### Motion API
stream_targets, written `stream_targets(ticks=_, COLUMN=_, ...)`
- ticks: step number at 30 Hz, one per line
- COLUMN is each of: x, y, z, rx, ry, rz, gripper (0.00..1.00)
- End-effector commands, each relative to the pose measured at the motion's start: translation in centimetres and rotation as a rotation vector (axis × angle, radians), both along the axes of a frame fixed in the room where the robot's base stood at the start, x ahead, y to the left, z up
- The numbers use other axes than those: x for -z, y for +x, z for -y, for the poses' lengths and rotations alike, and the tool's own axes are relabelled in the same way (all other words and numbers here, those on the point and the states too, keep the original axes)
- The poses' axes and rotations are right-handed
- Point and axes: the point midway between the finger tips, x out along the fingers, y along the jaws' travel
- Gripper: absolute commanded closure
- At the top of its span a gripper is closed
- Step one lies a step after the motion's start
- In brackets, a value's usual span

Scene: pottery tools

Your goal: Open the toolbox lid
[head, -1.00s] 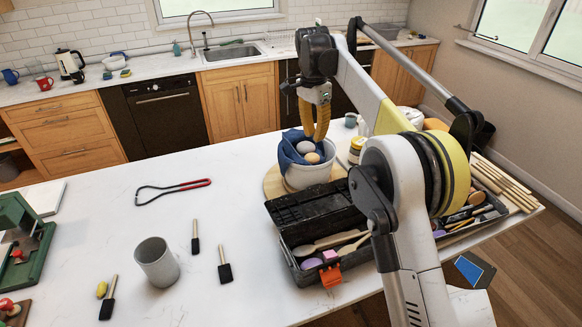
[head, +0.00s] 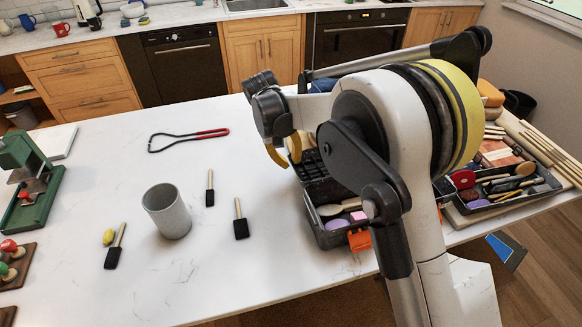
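The dark toolbox (head: 321,231) stands at the table's front, left of my arm. Its black ribbed lid (head: 312,166) is swung back behind the box, so the inside shows. Wooden tools, a purple piece and a pink piece lie inside, and an orange latch (head: 360,239) is on the front. My arm hides the right part of the box and lid. My gripper (head: 287,160) points down with its yellow fingers apart, in front of or above the lid's left end in the picture. I cannot tell whether it touches the lid. I see nothing in it.
A green press (head: 28,190) is at the left edge. A tray of tools (head: 500,190) is right of my arm.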

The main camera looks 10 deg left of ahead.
Motion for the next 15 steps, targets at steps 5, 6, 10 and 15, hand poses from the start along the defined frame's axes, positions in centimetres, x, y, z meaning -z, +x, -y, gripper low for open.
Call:
stream_targets(ticks=5, x=1.9, y=0.3, z=0.5, rx=0.002, ry=0.000, rz=0.000, gripper=0.88)
stream_targets(ticks=6, x=2.1, y=0.3, z=0.5, rx=0.002, ry=0.000, rz=0.000, gripper=0.88)
stream_targets(ticks=10, x=2.3, y=0.4, z=0.6, rx=0.002, ry=0.000, rz=0.000, gripper=0.88)
stream_targets(ticks=15, x=2.3, y=0.3, z=0.6, rx=0.002, ry=0.000, rz=0.000, gripper=0.88)
